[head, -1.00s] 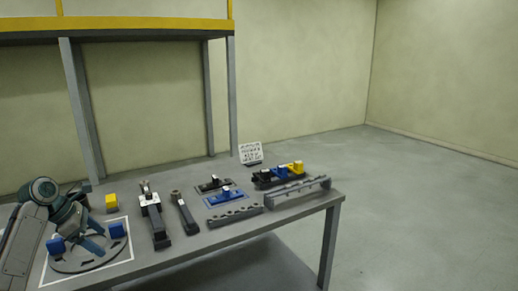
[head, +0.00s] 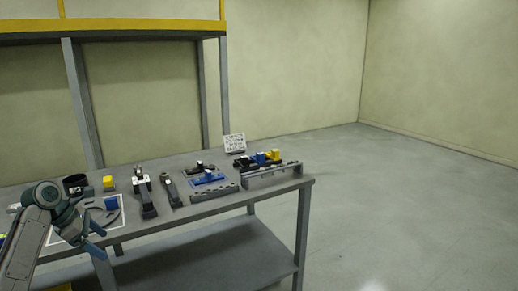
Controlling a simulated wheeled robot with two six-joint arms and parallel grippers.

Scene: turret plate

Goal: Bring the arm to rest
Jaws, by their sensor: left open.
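My left gripper (head: 97,238) is open and empty at the lower left, by the table's near edge in the picture. Its arm hides much of the round turret plate and the white-outlined square (head: 122,224) around it. A blue block (head: 112,203) shows on the plate's right side, just beyond the gripper and apart from it. My right gripper is not in view.
On the table (head: 226,205) stand a yellow block (head: 109,183), a dark cylinder (head: 75,184), clamp-like tools (head: 144,193), a blue fixture (head: 208,179), grey rails (head: 271,174) and a small sign (head: 234,143). The floor (head: 400,210) to the right is clear.

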